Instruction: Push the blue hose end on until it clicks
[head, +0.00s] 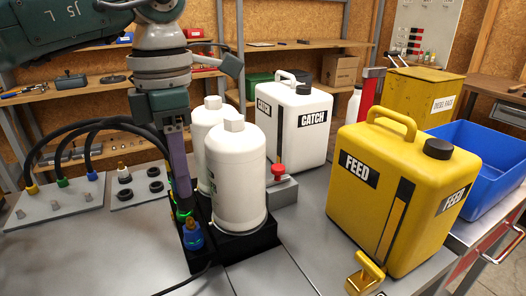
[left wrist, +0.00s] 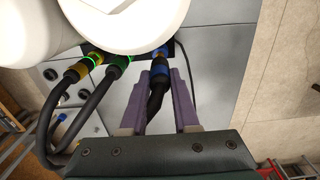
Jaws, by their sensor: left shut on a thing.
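My left gripper (head: 186,205) points down at the front left of the black filter base (head: 235,245). In the left wrist view its two purple fingers (left wrist: 163,95) are shut on the blue hose end, around its dark rear part. The blue hose end (head: 192,237) also shows in the left wrist view (left wrist: 157,53), lined up with the base. I cannot tell whether it is fully seated. The yellow hose end (left wrist: 76,72) and green hose end (left wrist: 117,66) sit at the base beside it, with green glowing rings. My right gripper is not in view.
White filter canisters (head: 236,180) stand on the base. A white CATCH can (head: 293,125) and a yellow FEED can (head: 400,195) stand to the right. A blue bin (head: 485,165) is at the right edge.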

